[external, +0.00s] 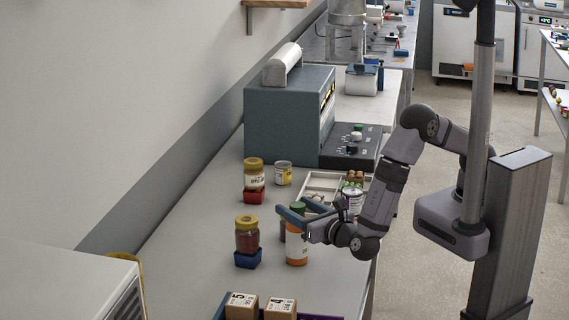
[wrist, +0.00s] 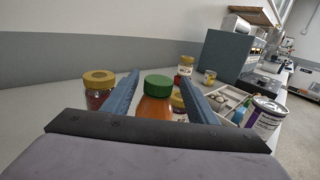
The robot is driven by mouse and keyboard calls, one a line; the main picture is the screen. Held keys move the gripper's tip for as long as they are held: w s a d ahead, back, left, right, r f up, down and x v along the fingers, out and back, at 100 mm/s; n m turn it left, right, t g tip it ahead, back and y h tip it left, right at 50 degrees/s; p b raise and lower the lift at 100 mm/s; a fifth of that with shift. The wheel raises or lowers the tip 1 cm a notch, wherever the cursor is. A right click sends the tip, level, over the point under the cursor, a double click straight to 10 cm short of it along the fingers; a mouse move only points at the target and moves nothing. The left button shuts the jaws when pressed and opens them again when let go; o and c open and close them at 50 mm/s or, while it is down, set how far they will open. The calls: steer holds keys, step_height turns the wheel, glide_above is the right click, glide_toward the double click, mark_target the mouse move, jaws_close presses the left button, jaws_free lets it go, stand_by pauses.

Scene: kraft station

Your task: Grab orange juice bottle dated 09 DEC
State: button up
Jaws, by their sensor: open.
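An orange bottle with a green cap (external: 297,252) stands upright on the grey table. It also shows in the wrist view (wrist: 155,108), between my two blue fingers. My gripper (external: 288,210) is open at about the height of the cap, with its fingers on either side of the bottle's upper part (wrist: 160,80). I cannot tell whether either finger touches it. A label shows on the bottle in the external view, but no date can be read. The bottle's lower part is hidden in the wrist view by the gripper body.
A yellow-lidded jar on a blue base (external: 247,238) stands just left of the bottle. Another on a red base (external: 254,178) and a small can (external: 283,174) stand behind. A white tray (external: 318,180) and a white-purple can (external: 352,200) are at right; labelled boxes (external: 241,306) are in front.

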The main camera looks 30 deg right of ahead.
steer(key=w, duration=0.1)
steer(key=w+p, duration=0.1)
steer(key=w, duration=0.1)
steer(key=shift+w+a, duration=0.25)
jaws_close()
steer(key=shift+r, duration=0.1)
steer(key=shift+r, duration=0.1)
